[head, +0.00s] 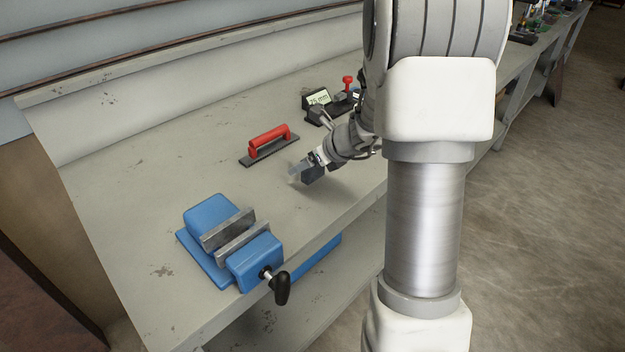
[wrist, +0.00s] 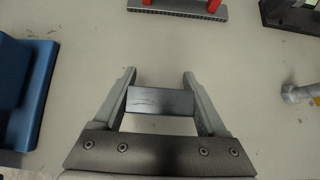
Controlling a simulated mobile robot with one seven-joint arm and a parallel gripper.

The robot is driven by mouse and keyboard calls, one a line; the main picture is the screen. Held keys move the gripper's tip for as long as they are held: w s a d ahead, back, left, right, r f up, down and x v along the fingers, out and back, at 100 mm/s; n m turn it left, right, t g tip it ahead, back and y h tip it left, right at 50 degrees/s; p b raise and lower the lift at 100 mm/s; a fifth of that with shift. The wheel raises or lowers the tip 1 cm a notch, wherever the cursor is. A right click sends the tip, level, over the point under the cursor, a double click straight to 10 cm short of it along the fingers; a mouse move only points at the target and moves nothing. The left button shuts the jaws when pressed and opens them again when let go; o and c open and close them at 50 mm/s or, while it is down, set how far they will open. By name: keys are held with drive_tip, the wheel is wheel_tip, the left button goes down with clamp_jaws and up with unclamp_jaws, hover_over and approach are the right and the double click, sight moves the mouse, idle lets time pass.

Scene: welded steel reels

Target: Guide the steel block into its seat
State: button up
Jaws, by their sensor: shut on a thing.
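The steel block (wrist: 160,101) is a small grey bar between the two fingers of my gripper (wrist: 160,95) in the wrist view, with both fingers against its ends. In the head view my gripper (head: 305,172) is above the bench, right of the blue vise; the block is hard to tell from the fingers there. The vise (head: 208,213) has two grey steel jaws with a narrow, empty-looking gap between them and a black-handled screw at its front. In the wrist view a blue part of the vise (wrist: 38,90) shows at the left edge.
A red-handled tool with a grey base (head: 268,143) lies behind my gripper. A dark device with a small display (head: 318,98) stands farther back, partly behind my arm. A metal bolt-like piece (wrist: 297,93) shows at right in the wrist view. The bench (head: 130,200) is clear left of the vise.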

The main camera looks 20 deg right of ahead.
drive_tip(key=shift+f+b, duration=1.5)
drive_tip(key=shift+f, duration=0.1)
drive_tip(key=o, duration=1.4)
drive_tip(key=shift+s+r, duration=0.1)
drive_tip(key=shift+r, duration=0.05)
drive_tip(key=shift+s+d+r+p, duration=0.15)
drive_tip(key=shift+s+r+p, duration=0.1)
drive_tip(key=shift+p, duration=0.1)
drive_tip(key=shift+s+d+r, duration=0.1)
drive_tip(key=shift+s+r, duration=0.1)
drive_tip(key=shift+r, duration=0.05)
drive_tip(key=shift+s+d+r+p, duration=0.1)
drive_tip(key=shift+s+r+p, duration=0.15)
drive_tip(key=shift+p, duration=0.1)
drive_tip(key=shift+s+d+r, duration=0.15)
drive_tip(key=shift+s+r, duration=0.2)
